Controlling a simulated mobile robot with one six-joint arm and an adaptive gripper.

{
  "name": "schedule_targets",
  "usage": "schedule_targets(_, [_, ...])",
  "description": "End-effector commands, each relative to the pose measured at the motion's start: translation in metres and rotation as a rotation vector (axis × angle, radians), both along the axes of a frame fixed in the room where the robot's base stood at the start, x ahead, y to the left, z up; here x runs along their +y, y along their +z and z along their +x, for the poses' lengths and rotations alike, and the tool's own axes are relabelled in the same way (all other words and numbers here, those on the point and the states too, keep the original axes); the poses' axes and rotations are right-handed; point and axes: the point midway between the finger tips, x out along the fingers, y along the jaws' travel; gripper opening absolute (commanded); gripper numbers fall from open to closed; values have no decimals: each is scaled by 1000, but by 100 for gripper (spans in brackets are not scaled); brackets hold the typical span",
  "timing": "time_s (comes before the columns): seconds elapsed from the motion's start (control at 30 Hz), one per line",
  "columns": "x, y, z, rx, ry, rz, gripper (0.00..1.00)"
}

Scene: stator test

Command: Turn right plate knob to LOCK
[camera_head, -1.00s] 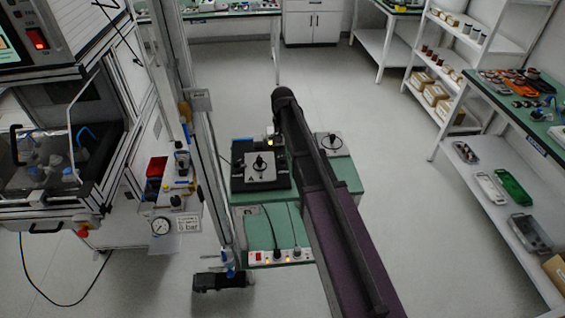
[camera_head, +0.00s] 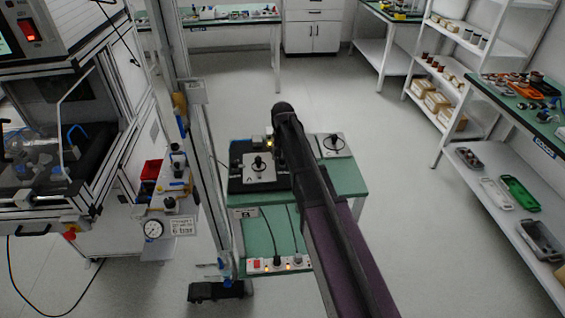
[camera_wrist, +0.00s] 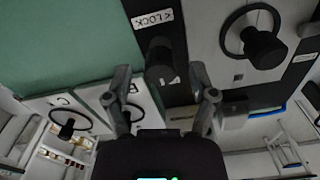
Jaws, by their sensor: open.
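In the wrist view a black knob (camera_wrist: 159,54) stands on the dark base beside a white label (camera_wrist: 152,18) reading LOCK with an arrow. My gripper (camera_wrist: 160,77) is open, with one finger on each side of this knob in the picture; I cannot tell whether they touch it. The knob's pointer is not clear. In the head view my arm covers my gripper and the right side of the black fixture (camera_head: 236,183), which carries a light plate with a black knob (camera_head: 258,163). That plate's ringed knob (camera_wrist: 264,46) also shows in the wrist view.
The fixture stands on a green-topped table (camera_head: 350,178). A separate plate with a black knob (camera_head: 333,143) lies to its right. A power strip (camera_head: 278,264) is on the lower shelf. A vertical post (camera_head: 205,170) stands left of the table. The floor to the right is clear.

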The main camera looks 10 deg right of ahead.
Motion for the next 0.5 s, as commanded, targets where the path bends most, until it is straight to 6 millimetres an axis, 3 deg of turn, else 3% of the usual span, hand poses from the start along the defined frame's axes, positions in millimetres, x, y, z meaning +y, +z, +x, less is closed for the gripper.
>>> schedule_targets(0.5, [0,-8,0,0,0,0,73])
